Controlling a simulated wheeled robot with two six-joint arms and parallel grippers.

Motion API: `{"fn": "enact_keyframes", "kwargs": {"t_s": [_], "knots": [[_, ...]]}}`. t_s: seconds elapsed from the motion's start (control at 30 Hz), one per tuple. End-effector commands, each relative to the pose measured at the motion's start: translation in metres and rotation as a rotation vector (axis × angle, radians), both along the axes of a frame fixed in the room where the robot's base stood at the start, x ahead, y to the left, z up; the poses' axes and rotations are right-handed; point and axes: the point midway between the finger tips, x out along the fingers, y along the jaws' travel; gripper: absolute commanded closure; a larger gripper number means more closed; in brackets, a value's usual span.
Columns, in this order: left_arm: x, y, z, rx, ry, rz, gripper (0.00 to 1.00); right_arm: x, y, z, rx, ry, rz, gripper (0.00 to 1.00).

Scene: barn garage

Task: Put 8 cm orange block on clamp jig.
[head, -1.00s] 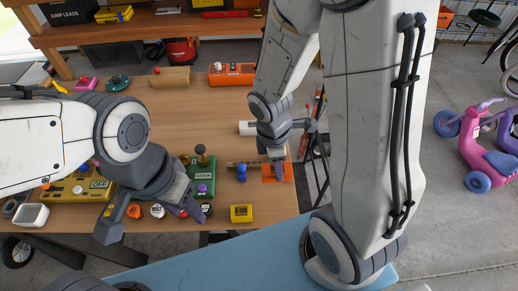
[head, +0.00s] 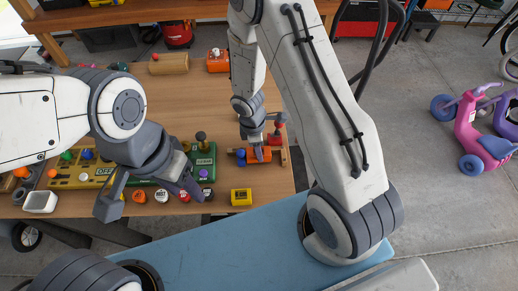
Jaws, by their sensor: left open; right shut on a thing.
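The orange block (head: 262,157) is in the jaws of my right gripper (head: 258,151), at the right front of the workbench. It lies over the clamp jig (head: 284,156), between a blue part on the left and a wooden end on the right. A red-handled clamp lever (head: 280,121) stands just behind. The gripper covers part of the block, and I cannot tell whether it rests on the jig. My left gripper (head: 150,193) is open and empty above the bench's front left edge.
A green box with a black knob (head: 201,160) stands left of the jig, and a yellow block (head: 241,197) in front. A yellow panel (head: 85,177) and several small round pieces line the front edge. The bench middle (head: 185,105) is clear.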

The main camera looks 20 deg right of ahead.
Motion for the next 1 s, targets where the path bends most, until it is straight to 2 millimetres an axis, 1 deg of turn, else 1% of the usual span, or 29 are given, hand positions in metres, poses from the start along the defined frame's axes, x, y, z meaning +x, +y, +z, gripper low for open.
{"fn": "enact_keyframes", "kwargs": {"t_s": [0.23, 0.6, 0.73, 0.77, 0.8, 0.83, 1.0], "knots": [[0.000, 0.000, 0.000, 0.000, 0.000, 0.000, 0.50, 0.000, 0.000, 0.000, 0.000, -0.001, -0.001, 1.00], [0.000, 0.000, -0.011, 0.000, 0.000, 0.000, 0.50, 0.000, 0.000, -0.012, 0.000, -0.001, -0.001, 1.00], [0.000, 0.000, -0.011, 0.000, 0.000, -0.001, 0.50, 0.000, 0.000, -0.012, 0.001, -0.001, 0.000, 1.00], [0.000, 0.000, -0.011, 0.000, 0.000, -0.001, 0.50, 0.000, 0.000, -0.012, 0.001, -0.001, 0.000, 0.40], [0.000, 0.000, -0.011, 0.000, 0.000, -0.001, 0.50, 0.000, 0.000, -0.012, 0.001, -0.001, 0.001, 0.24], [0.000, 0.000, -0.011, 0.000, 0.000, -0.001, 0.50, 0.000, 0.000, -0.012, 0.001, -0.001, 0.001, 0.21], [0.000, 0.000, -0.011, 0.000, 0.000, 0.000, 0.50, 0.000, 0.000, -0.013, 0.002, -0.001, 0.002, 0.21]]}}
